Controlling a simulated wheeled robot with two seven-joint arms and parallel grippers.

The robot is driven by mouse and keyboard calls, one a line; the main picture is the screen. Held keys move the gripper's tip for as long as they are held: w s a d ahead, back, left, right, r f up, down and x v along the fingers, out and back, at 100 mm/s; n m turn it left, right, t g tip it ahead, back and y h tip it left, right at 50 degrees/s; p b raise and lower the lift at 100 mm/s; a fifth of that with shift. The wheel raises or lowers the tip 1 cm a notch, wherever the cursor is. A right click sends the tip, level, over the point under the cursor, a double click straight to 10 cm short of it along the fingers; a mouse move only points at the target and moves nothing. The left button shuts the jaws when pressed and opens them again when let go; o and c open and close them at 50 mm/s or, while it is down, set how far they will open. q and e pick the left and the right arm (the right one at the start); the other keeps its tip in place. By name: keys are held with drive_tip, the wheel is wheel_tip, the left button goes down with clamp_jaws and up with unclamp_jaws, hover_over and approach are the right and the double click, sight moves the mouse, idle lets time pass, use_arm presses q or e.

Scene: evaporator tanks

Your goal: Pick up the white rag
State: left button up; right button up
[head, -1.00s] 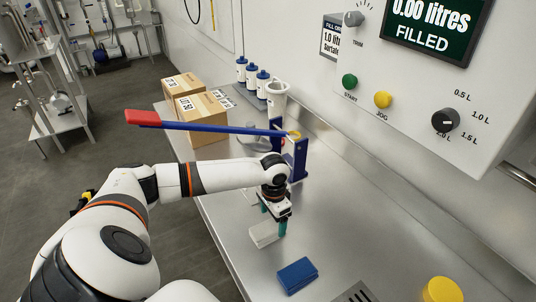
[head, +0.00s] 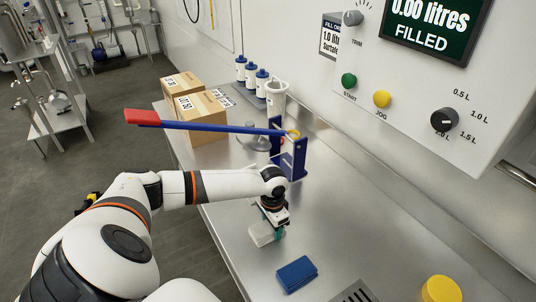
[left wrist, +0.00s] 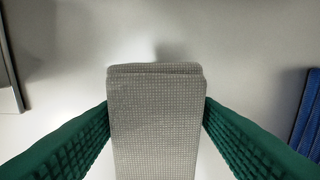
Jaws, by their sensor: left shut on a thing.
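The white rag (head: 263,236) is a folded, textured cloth on the steel table. In the left wrist view the rag (left wrist: 156,125) fills the middle, between two green ribbed fingers. My left gripper (head: 270,232) points down over the rag and is shut on it, one finger along each side. In the left wrist view the gripper (left wrist: 156,130) touches both long edges of the rag. I cannot tell whether the rag is clear of the table. My right gripper is not in view.
A blue lever with a red end (head: 215,127) reaches over the table behind my arm. Cardboard boxes (head: 202,117) stand at the back left. A yellow lid (head: 441,290) is at the front right.

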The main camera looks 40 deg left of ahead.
use_arm(q)
wheel_tip(320, 180, up, 10)
idle(0.5)
